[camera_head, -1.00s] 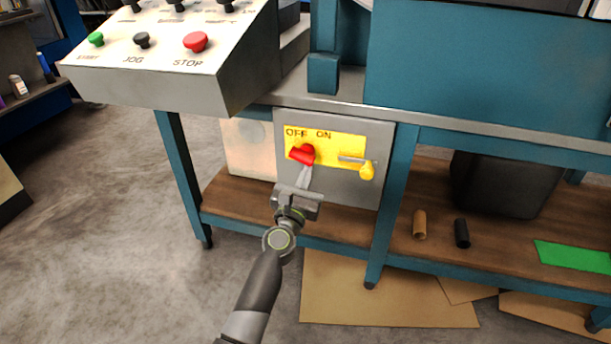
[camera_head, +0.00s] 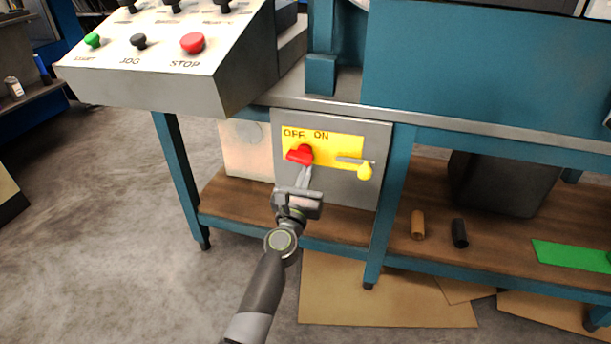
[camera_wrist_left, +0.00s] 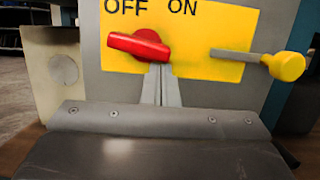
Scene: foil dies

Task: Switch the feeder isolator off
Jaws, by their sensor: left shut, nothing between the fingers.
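The feeder isolator has a red handle (camera_head: 299,154) on a yellow plate (camera_head: 347,147) marked OFF and ON, on a grey box (camera_head: 372,131) under the bench. In the left wrist view the red handle (camera_wrist_left: 135,44) lies almost level, its grip pointing left below OFF. My left gripper (camera_head: 307,169) is shut and empty. Its fingertips (camera_wrist_left: 160,72) are just below the hub end of the handle, right of the grip; I cannot tell whether they touch it. My right gripper is not in view.
A yellow knob on a grey rod (camera_head: 364,170) sticks out at the plate's right. The sloped control panel (camera_head: 150,85) overhangs at upper left. A teal bench leg (camera_head: 392,200) stands right of the box. A wooden shelf (camera_head: 340,226) runs below. Open floor lies left.

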